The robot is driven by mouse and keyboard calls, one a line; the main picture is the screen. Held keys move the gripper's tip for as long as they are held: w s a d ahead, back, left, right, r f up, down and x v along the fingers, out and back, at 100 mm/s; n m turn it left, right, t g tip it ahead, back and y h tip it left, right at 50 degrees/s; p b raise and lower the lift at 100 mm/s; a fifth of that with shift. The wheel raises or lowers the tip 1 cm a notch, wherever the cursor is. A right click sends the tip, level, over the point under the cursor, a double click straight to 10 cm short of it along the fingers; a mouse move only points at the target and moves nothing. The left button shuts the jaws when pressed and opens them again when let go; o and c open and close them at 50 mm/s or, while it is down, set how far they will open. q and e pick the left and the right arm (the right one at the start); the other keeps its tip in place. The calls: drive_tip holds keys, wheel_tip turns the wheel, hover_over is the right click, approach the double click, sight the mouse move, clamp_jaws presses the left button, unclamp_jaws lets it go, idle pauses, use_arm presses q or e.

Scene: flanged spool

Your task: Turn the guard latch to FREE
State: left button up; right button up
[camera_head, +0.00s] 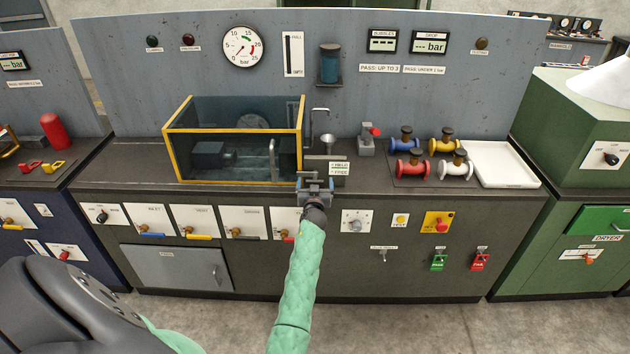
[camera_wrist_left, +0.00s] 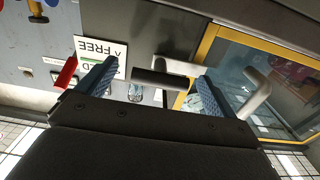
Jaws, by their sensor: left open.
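The guard is a clear box with a yellow frame (camera_head: 235,182) on the bench; its edge also shows in the left wrist view (camera_wrist_left: 250,42). A HELD/FREE label (camera_head: 340,168) sits at its right; it appears upside down in the left wrist view (camera_wrist_left: 100,48). My left gripper (camera_head: 315,187) is at the bench's front edge beside the label. In the left wrist view its blue fingers (camera_wrist_left: 158,74) are open, with a dark bar, apparently the latch handle (camera_wrist_left: 152,79), between them. I cannot tell if they touch it. In the head view the gripper hides the latch. My right gripper is not in view.
A bent grey handle (camera_wrist_left: 256,92) stands close to one finger, and a red part (camera_wrist_left: 65,74) near the other. A grey block with a red knob (camera_head: 367,140), several coloured spools (camera_head: 410,165) and a white tray (camera_head: 503,164) stand to the right.

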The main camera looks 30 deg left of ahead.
use_arm(q)
drive_tip(key=shift+w+a, duration=0.25)
drive_tip(key=shift+w, duration=0.1)
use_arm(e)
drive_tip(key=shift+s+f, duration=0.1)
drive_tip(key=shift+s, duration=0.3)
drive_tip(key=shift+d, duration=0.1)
